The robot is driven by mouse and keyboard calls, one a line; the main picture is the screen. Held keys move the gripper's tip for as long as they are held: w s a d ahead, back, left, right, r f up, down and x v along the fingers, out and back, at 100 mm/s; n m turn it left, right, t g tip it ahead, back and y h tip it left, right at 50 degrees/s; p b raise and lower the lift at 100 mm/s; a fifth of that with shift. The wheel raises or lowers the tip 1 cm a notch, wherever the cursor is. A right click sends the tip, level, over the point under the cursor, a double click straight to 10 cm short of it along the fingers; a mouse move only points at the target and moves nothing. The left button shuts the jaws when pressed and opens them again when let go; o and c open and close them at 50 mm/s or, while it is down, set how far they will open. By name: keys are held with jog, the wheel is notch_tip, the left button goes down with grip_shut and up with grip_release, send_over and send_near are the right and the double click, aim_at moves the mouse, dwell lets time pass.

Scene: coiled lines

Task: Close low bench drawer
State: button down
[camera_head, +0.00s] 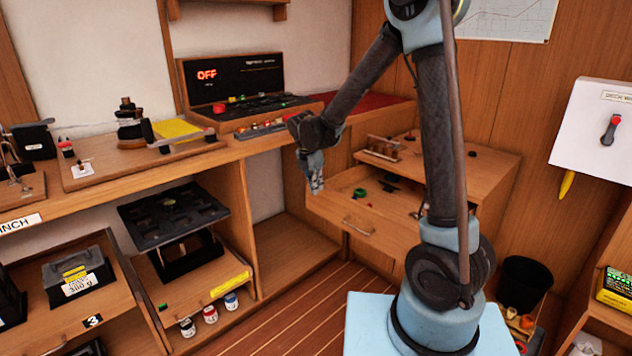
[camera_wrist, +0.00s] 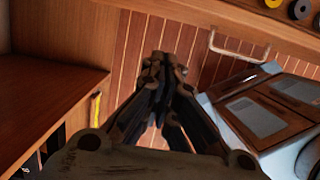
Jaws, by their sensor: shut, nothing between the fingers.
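The low bench drawer (camera_head: 335,208) stands pulled out below the low bench top (camera_head: 480,165) in the head view. Its front has a metal bar handle (camera_head: 358,227). Small green and dark items lie inside. In the wrist view the drawer front (camera_wrist: 285,40) crosses the top right, with the handle (camera_wrist: 238,52) below it. My gripper (camera_head: 317,186) hangs at the drawer's left front corner in the head view, pointing down. My gripper (camera_wrist: 163,68) is shut and empty in the wrist view, left of the handle and apart from it. Whether it touches the drawer's corner is unclear.
An open cabinet bay (camera_head: 290,250) lies left of the drawer. A drawer marked 3 (camera_head: 125,300) is pulled out at the far left. A black bin (camera_head: 524,284) stands at right. Striped plank floor (camera_head: 300,310) lies clear before the drawer.

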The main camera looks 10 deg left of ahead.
aim_at(326, 191)
jog(key=shift+w+d+f, duration=0.55)
jog(key=shift+w+f, duration=0.1)
jog(key=shift+f, duration=0.15)
jog(key=shift+w+d+f, duration=0.55)
jog(key=shift+w+f, duration=0.15)
jog(key=shift+f, duration=0.05)
jog(key=shift+w+d+f, duration=0.55)
jog(key=shift+w+f, duration=0.1)
jog(key=shift+f, duration=0.15)
jog(key=shift+a, duration=0.1)
